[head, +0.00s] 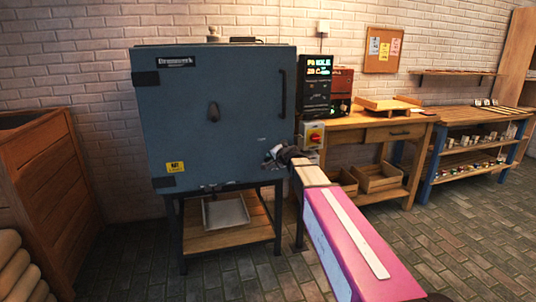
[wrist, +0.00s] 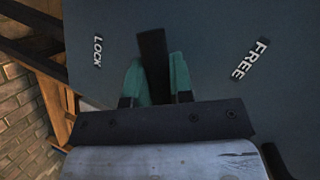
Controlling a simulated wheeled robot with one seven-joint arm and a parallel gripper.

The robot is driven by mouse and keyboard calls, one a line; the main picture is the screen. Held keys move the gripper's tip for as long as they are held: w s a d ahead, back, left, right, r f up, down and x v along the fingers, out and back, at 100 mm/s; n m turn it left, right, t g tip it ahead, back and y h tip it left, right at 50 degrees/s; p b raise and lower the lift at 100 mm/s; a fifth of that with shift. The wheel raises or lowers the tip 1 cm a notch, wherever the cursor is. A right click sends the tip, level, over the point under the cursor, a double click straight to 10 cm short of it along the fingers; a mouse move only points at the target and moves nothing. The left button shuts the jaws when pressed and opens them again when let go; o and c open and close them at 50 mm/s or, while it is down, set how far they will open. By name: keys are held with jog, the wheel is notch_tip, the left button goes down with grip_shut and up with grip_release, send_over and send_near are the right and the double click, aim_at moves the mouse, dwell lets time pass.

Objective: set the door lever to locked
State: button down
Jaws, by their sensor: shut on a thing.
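The door lever (wrist: 152,45) is a dark bar on the blue-grey kiln door (head: 225,125). In the wrist view it sits between the two teal fingers of my gripper (wrist: 156,68), which is shut on it. Its visible end points up in the picture, between the white LOCK label (wrist: 97,51) on the left and the FREE label (wrist: 250,60) on the right. It lines up with neither label, and its end is nearer LOCK. The lever's base is hidden by my gripper. In the head view my gripper (head: 272,156) is at the door's lower right, covering the lever.
The kiln stands on a dark frame with a tray (head: 226,213) below. A controller (head: 316,88) and a red-and-yellow switch (head: 313,135) are close right of my gripper. A wooden bench (head: 375,123) stands further right, a wooden cabinet (head: 45,190) at left. Brick floor is open in front.

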jog(key=w+d+f+n+t+h, duration=0.1)
jog(key=w+d+f+n+h, duration=0.1)
jog(key=d+f+n+h, duration=0.2)
jog(key=shift+d+n+h, duration=1)
jog(key=shift+d+n, duration=0.45)
jog(key=shift+n, duration=0.45)
jog(key=shift+d+t, duration=0.1)
jog(key=shift+t, duration=0.2)
jog(key=c, duration=1)
grip_release()
jog(key=shift+s, duration=0.1)
jog(key=v, duration=1)
jog(key=shift+s+r, duration=0.15)
jog(key=shift+s, duration=0.05)
